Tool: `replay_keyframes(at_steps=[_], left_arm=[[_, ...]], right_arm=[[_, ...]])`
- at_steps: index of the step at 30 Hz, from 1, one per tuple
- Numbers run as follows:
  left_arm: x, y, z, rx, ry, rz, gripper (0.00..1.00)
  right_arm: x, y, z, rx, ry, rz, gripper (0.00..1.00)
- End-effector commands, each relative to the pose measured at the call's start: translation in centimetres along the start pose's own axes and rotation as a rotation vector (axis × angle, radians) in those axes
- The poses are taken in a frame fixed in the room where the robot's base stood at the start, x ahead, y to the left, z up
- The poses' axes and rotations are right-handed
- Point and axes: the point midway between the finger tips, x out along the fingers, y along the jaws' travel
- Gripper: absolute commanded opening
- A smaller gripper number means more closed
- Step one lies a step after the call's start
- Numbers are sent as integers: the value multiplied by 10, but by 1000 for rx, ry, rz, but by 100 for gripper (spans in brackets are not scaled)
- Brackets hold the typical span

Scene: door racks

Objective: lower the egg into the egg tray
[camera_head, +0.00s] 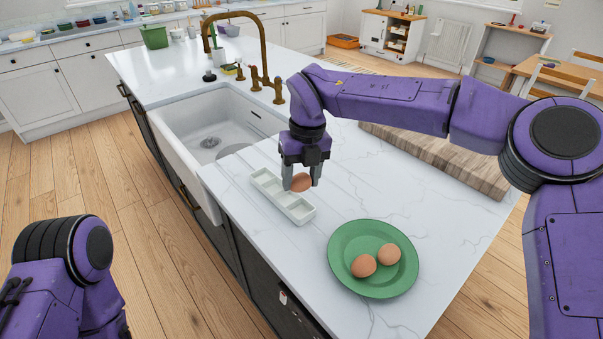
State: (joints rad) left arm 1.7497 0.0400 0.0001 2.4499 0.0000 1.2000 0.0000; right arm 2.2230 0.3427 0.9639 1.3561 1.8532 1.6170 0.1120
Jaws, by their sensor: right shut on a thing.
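My right gripper (301,182) points down and is shut on a brown egg (300,182). It holds the egg at the right edge of the white egg tray (270,187), in the picture just above or over it; the exact gap cannot be told. The tray lies on the marble counter beside the sink, and the compartments that show look empty. Two more brown eggs lie on a green plate (346,272): one egg (363,266) in the middle and one egg (389,254) to its right. My left arm shows at the lower left, but its gripper is out of view.
A white sink (180,120) with a brass faucet (262,70) is behind the tray. A wooden board (440,160) lies at the right rear of the counter. The marble between the tray and the plate is clear.

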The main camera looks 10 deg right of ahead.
Motion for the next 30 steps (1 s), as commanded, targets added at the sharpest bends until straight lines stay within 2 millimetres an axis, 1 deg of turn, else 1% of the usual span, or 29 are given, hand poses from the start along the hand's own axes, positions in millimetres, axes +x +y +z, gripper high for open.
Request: replay_keyframes(at_steps=[17,27,30], left_arm=[[0,0,0,0,0,0,43],[11,1,5,0,0,0,43],[13,1,5,0,0,0,43]], right_arm=[[0,0,0,0,0,0,44],[19,-2,0,0,1,1,44],[22,-2,0,0,0,1,44]])
